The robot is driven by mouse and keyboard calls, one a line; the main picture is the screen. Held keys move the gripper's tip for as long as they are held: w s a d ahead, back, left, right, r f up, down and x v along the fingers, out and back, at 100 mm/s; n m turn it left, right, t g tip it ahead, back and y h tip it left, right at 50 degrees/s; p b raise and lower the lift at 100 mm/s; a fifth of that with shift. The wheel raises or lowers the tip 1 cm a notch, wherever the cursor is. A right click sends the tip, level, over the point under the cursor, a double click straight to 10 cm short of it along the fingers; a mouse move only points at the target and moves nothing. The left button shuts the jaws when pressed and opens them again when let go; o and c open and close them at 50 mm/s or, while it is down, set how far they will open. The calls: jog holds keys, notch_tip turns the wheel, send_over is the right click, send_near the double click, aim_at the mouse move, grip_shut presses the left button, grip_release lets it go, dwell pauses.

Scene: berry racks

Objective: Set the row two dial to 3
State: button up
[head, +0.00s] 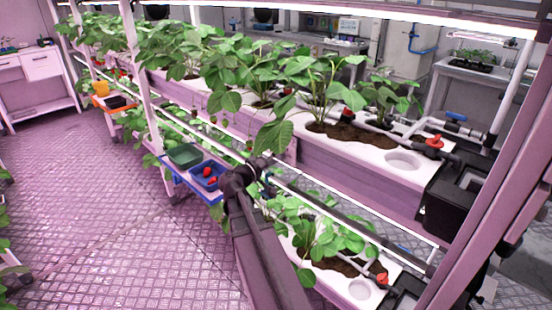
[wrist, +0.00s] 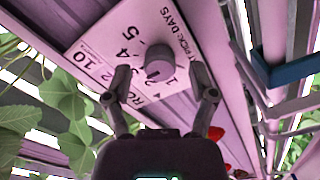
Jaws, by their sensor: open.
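A round grey dial (wrist: 158,62) sits on a white label plate (wrist: 100,45) in the wrist view. The plate appears rotated and carries "PICK DAYS", the letters "RO" and several numbers, including a 4 and a 5. My gripper (wrist: 160,74) is open, with one fingertip on each side of the dial. I cannot tell whether the fingers touch it. The dial's pointer mark is too small to read, and the rest of the row lettering is hidden behind a finger. In the head view my arm reaches the rack's side rail; the dial is not discernible there.
Strawberry plants (head: 320,85) fill the white upper trough. Leaves (wrist: 70,105) are close to my gripper's left side. The aisle floor (head: 120,220) is clear.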

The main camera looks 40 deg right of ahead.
jog(key=a, duration=1.1)
jog(key=shift+s+a, duration=0.25)
jog(key=shift+s, duration=0.2)
